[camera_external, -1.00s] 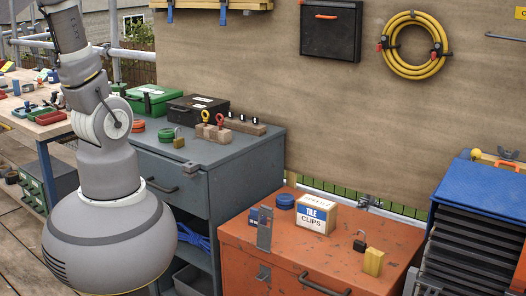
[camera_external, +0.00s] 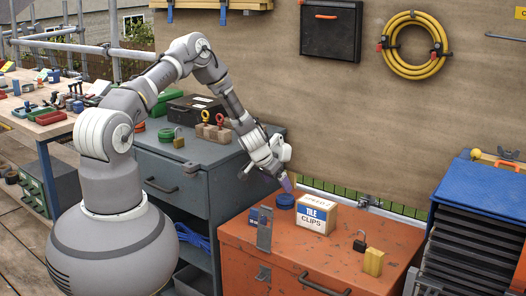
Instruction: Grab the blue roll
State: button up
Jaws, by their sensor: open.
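The blue roll (camera_external: 285,201) lies flat on top of the orange chest (camera_external: 338,258), near its back left, just left of the tile clips box (camera_external: 316,214). My arm reaches across from the left, and my gripper (camera_external: 288,185) points down just above the roll. My gripper is open and holds nothing that I can see. The fingers are small in this view, and I cannot tell whether they touch the roll.
The grey cabinet (camera_external: 175,196) is below my forearm.

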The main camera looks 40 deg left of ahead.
aim_at(285, 197)
jog(key=b+x, duration=0.1)
jog(key=x, duration=0.1)
jog(key=b+x, duration=0.1)
jog(key=x, duration=0.2)
jog(key=d+x, duration=0.1)
jog(key=x, duration=0.1)
jog(key=shift+s+f+b, duration=0.2)
jog(key=shift+f+b, duration=0.2)
jog(key=shift+w+f, duration=0.25)
jog(key=shift+f, duration=0.05)
jog(key=shift+c, duration=0.2)
